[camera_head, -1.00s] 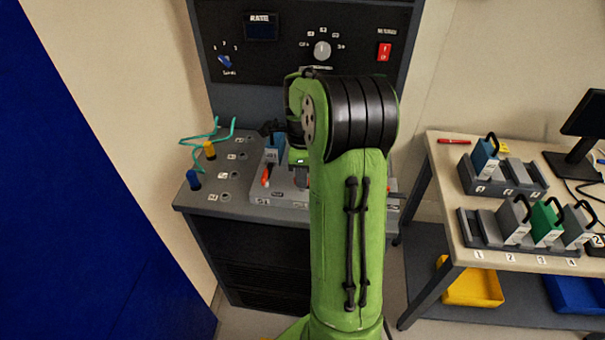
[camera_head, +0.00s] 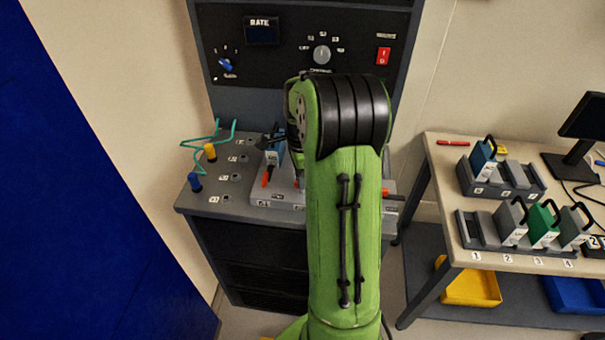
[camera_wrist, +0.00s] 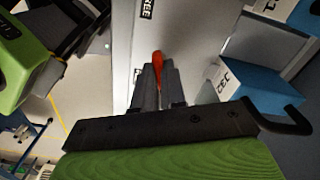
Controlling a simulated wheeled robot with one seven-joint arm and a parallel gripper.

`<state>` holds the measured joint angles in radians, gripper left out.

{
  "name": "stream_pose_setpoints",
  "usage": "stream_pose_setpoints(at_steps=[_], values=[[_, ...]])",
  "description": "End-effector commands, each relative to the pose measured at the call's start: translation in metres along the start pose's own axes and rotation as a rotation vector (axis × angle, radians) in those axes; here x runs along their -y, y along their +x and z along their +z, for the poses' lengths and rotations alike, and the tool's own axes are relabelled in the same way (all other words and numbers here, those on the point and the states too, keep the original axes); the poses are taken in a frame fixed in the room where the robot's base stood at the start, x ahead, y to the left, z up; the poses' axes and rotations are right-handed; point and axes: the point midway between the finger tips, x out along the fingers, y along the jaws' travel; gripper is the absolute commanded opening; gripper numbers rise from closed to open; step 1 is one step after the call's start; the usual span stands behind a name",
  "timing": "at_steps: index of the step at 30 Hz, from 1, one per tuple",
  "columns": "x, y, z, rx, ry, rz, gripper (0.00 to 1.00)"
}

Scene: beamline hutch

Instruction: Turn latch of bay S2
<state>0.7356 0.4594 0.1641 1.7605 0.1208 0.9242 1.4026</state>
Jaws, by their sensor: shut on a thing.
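An orange latch handle (camera_wrist: 158,62) stands between the two fingertips of my gripper (camera_wrist: 158,82) in the wrist view. The gripper is shut on it. A label reading FREE is on the grey surface beyond the handle. In the head view my green arm covers most of the grey bay unit (camera_head: 290,205) and hides much of my gripper, so I cannot read the held latch's bay label there. Another orange latch (camera_head: 267,177) shows at the unit's left, near a label that looks like S1.
Yellow (camera_head: 210,152) and blue (camera_head: 195,182) plugs with a teal cable stand on the console's left. A bench at right carries module racks (camera_head: 478,232). In the wrist view, a blue block with a black handle (camera_wrist: 262,88) is close to the fingers' right.

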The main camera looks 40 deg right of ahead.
Motion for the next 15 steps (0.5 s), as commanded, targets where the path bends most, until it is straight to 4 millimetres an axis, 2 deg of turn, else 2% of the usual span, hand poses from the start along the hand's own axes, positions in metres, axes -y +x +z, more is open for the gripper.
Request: stream_pose_setpoints(at_steps=[15], values=[[0.0005, -0.0019, 0.0003, 0.0, -0.493, -0.002, 0.0]])
